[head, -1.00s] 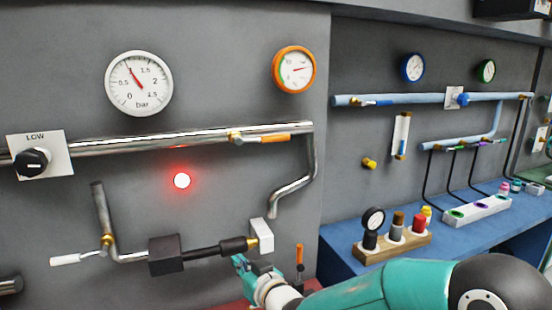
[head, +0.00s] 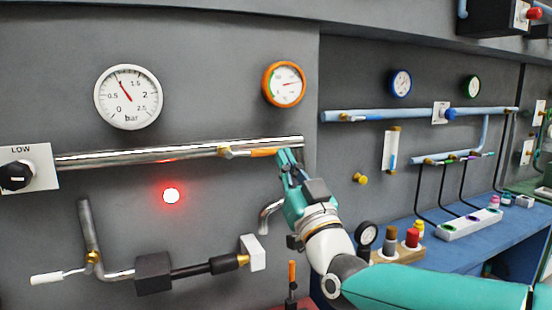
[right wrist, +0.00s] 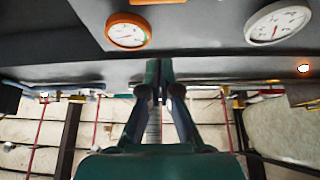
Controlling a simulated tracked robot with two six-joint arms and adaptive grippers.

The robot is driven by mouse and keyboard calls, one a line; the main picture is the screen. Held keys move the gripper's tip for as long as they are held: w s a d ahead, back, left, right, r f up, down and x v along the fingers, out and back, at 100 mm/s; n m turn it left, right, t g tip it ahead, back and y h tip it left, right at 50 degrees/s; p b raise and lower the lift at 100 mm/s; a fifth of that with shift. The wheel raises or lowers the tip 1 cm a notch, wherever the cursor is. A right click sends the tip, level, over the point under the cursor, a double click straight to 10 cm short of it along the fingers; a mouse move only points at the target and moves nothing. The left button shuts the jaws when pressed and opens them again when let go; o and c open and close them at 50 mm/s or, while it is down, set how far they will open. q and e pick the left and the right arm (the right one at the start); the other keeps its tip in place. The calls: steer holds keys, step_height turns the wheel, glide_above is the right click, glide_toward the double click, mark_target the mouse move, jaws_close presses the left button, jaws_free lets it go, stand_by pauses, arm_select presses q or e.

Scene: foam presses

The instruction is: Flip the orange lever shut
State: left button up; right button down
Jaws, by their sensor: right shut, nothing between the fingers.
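The orange lever (head: 263,153) is on a brass valve (head: 226,152) on the shiny steel pipe (head: 130,157). It lies along the pipe, pointing right. My right gripper (head: 287,158) is at the lever's right end in the head view; I cannot tell whether it touches it. Its fingers are together and empty, and they also show shut in the right wrist view (right wrist: 162,72). The lever cannot be clearly made out in the right wrist view. My left gripper is not in view.
An orange-rimmed gauge (head: 284,84) and a white bar gauge (head: 128,97) are above the pipe. A red lamp (head: 171,195) glows below it. A lower pipe with a white-handled valve (head: 47,279) is at left. A blue bench (head: 450,233) stands at right.

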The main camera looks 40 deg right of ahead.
mark_target(268, 149)
steer(key=shift+w+d+r+p, duration=0.1)
steer(key=shift+w+d+p, duration=0.45)
steer(key=shift+w, duration=0.85)
steer(key=shift+w+d+r+p, duration=0.1)
steer(key=shift+w+p, duration=0.75)
steer(key=shift+w, duration=0.55)
steer(key=shift+w+d+r+p, duration=0.1)
steer(key=shift+w+d+p, duration=0.45)
steer(key=shift+w, duration=0.85)
steer(key=shift+a, duration=0.2)
